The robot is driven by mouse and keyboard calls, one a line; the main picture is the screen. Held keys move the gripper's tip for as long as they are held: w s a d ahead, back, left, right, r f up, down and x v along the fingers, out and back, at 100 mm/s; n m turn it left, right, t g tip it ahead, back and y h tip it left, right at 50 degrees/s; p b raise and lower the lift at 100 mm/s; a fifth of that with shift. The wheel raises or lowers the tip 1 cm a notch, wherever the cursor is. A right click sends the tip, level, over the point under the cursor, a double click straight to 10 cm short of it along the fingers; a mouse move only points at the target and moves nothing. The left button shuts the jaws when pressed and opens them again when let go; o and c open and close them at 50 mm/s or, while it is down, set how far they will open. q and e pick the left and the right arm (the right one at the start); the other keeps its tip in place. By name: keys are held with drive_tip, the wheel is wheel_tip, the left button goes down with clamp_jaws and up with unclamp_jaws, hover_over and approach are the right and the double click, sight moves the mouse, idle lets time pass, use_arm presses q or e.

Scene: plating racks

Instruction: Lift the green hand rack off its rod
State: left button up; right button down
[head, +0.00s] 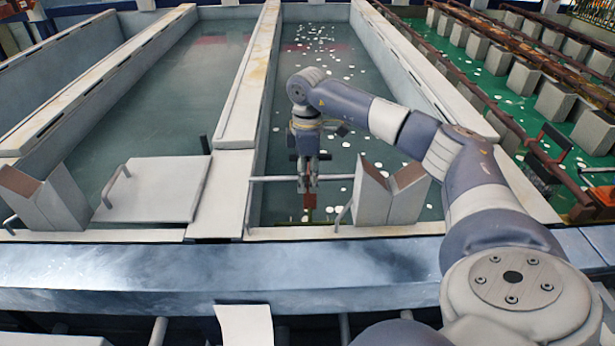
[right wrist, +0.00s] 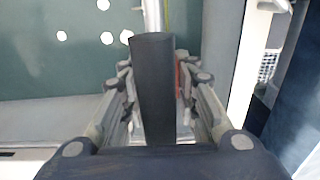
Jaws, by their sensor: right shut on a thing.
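My right gripper (head: 308,188) points down at the pale metal rod (head: 272,179) across the near end of the middle tank. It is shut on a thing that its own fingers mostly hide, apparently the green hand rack. In the right wrist view a thin yellow-green strip (right wrist: 167,14) runs beside the rod (right wrist: 152,16); it may be part of that rack. A dark bar stands between the fingers (right wrist: 155,105) and blocks the grip. I cannot tell whether the rack still rests on the rod. My left gripper is not in view.
A grey V-shaped block (head: 385,198) stands close to the right of my gripper. The middle tank (head: 315,70) holds dark green liquid with white floating spots. A pale divider wall (head: 245,95) lies to the left, with a white plate (head: 153,190) beyond it.

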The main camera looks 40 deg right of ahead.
sight(307, 160)
drive_tip(key=shift+w+r+p, duration=0.1)
drive_tip(key=shift+r+p, duration=1.75)
drive_tip(key=shift+r, duration=0.15)
drive_tip(key=w+d, duration=0.4)
drive_tip(key=shift+w+p, duration=0.4)
drive_tip(key=shift+p, duration=0.05)
drive_tip(key=shift+r, duration=0.1)
